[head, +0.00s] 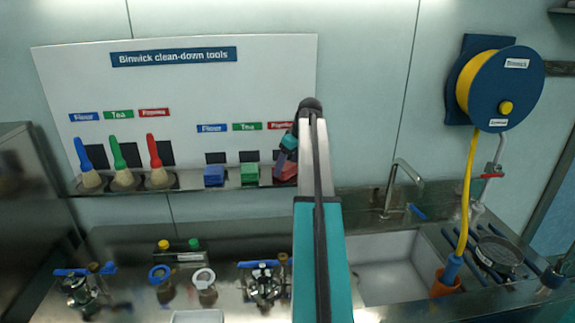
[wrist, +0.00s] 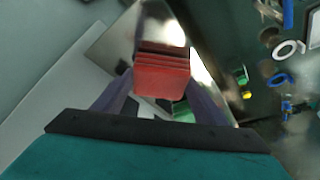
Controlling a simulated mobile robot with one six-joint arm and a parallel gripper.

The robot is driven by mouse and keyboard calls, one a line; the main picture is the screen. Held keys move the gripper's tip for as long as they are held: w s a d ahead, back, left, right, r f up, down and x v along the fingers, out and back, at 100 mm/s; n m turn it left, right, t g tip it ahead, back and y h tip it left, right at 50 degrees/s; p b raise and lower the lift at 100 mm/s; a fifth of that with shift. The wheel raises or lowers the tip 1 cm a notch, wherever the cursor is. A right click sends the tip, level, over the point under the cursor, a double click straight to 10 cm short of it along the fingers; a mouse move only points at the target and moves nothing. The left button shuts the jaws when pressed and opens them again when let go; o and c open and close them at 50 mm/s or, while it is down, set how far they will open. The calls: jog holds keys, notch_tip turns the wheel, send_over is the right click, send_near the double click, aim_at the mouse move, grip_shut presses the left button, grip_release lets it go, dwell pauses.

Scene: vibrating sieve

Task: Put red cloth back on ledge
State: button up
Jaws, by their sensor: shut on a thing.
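The red cloth (wrist: 162,82) is a folded stack between the two purple fingers of my gripper (wrist: 150,95) in the wrist view. In the head view the red cloth (head: 286,171) shows partly behind my arm, at the right end of the steel ledge (head: 190,190), under the red label. My gripper (head: 280,165) is shut on it there. Whether the cloth touches the ledge cannot be told. A blue cloth (head: 214,175) and a green cloth (head: 250,174) sit on the ledge to its left.
Blue, green and red brushes (head: 122,165) stand at the ledge's left. The white tool board (head: 180,80) is behind. Below are valves (head: 264,283) and fittings on a steel counter. A sink (head: 390,270) with a tap (head: 400,185) and a hose reel (head: 500,85) are at right.

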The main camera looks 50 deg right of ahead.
jog(key=shift+f, duration=0.15)
jog(key=o, duration=1)
jog(key=shift+o, duration=0.2)
jog(key=shift+r, duration=0.25)
jog(key=b+v, duration=0.3)
jog(key=v, duration=0.9)
jog(key=shift+b, duration=0.3)
